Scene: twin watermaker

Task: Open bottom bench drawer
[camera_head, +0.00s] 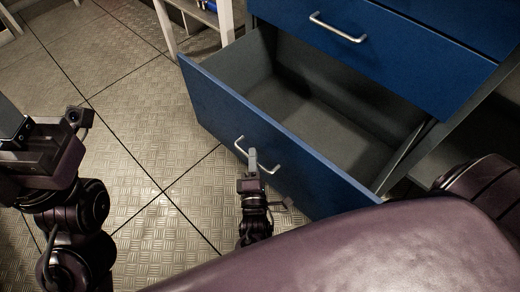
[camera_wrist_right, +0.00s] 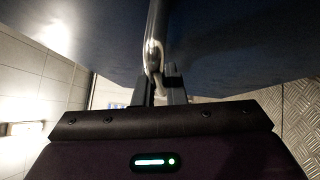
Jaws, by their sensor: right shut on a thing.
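The bottom bench drawer (camera_head: 270,150) has a blue front and a grey, empty inside. It stands pulled well out of the bench in the head view. Its silver bar handle (camera_head: 268,168) is on the front face. My right gripper (camera_head: 252,160) is shut on the handle near its middle. In the right wrist view the handle (camera_wrist_right: 155,50) runs down between the fingers of my right gripper (camera_wrist_right: 158,88). My left gripper (camera_head: 20,125) is at the left edge of the head view, away from the drawer; its fingertips do not show clearly.
Above the open drawer is a shut blue drawer (camera_head: 400,60) with a silver handle. A white-legged shelf (camera_head: 165,25) stands behind at the top. The metal tread-plate floor (camera_head: 130,110) left of the drawer is clear.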

